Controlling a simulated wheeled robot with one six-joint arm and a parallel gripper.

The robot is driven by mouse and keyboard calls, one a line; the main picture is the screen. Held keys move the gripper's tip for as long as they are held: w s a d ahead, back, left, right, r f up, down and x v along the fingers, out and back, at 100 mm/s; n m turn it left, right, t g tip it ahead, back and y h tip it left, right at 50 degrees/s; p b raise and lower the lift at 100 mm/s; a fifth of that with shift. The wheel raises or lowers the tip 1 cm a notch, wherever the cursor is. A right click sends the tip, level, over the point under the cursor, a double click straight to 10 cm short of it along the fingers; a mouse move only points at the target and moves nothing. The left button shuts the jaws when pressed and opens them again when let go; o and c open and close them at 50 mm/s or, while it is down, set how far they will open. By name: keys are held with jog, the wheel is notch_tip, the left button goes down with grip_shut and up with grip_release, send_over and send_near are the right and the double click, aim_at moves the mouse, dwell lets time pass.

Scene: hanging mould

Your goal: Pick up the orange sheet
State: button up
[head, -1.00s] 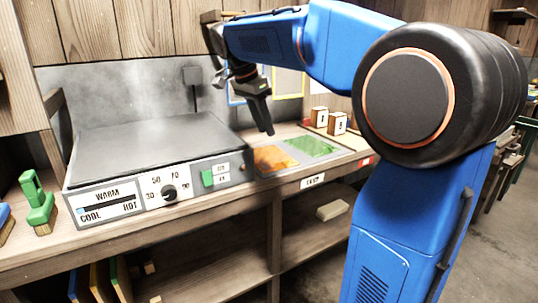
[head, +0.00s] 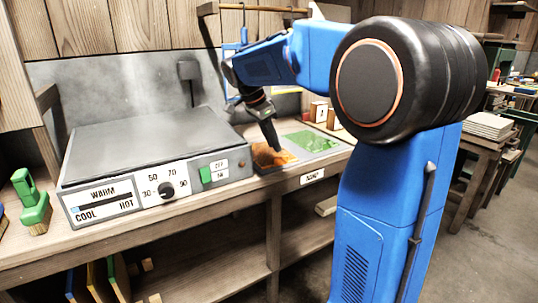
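The orange sheet (head: 266,155) lies flat in the left part of a grey tray (head: 259,170) on the bench, right of the hot plate. A green sheet (head: 312,141) lies in the tray's right part. My gripper (head: 277,149) points down with its tip over the orange sheet and hides part of it. I cannot tell whether the tip touches the sheet. The fingers are dark and seen edge-on, so their opening does not show.
The hot plate (head: 150,143) with its dial and green switch fills the bench to the left. A green-handled tool (head: 32,203) stands at the far left. Small wooden blocks (head: 319,111) stand behind the tray.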

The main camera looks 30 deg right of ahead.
jog(key=shift+x, duration=3.1)
jog(key=shift+s+d, duration=0.1)
jog(key=shift+c, duration=0.4)
grip_shut()
